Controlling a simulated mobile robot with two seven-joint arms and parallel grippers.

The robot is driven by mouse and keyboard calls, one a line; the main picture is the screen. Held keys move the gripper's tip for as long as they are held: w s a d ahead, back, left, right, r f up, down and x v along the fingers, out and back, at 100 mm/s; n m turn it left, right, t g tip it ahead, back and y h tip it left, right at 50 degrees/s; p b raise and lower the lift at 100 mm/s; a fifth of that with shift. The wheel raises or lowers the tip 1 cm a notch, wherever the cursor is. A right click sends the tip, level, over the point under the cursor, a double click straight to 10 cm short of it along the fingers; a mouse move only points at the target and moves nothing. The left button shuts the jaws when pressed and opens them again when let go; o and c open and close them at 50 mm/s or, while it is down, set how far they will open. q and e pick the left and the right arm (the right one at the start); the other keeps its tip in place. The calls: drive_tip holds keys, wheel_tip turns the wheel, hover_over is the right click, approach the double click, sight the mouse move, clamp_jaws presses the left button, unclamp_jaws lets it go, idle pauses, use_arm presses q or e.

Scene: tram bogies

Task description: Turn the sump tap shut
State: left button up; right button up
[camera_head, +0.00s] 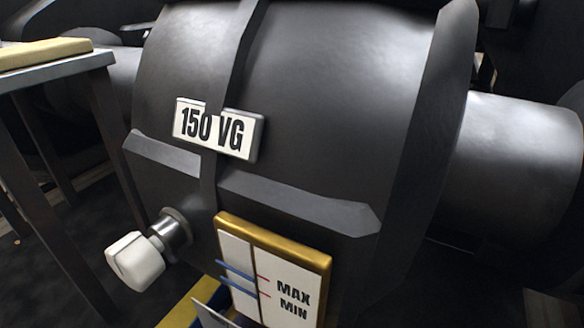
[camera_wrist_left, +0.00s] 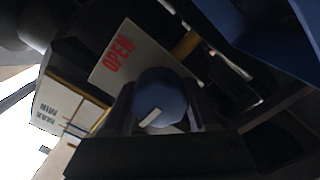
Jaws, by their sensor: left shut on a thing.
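The sump tap is a round blue knob (camera_wrist_left: 163,84) with a short white mark, in the middle of the left wrist view. The mark sits on its lower part and slants up to the right. My left gripper (camera_wrist_left: 160,106) is shut on this knob, with a dark finger on each side of it. A pale plate with red OPEN lettering (camera_wrist_left: 117,62) stands beside the tap, to its upper left. In the head view I cannot make out the tap or my left gripper. My right gripper is in neither view.
A gold-framed MAX/MIN gauge (camera_head: 285,292) is on the dark housing (camera_head: 330,90), under a 150 VG label (camera_head: 240,135). A white-capped fitting (camera_head: 135,261) juts out at lower left. A table (camera_head: 55,72) stands at far left. Dark floor shows between.

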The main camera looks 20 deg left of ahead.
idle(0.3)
use_arm(q)
drive_tip(key=o, duration=1.4)
drive_tip(key=shift+c, duration=0.2)
drive_tip(key=s, duration=1)
drive_tip(key=shift+a, duration=0.4)
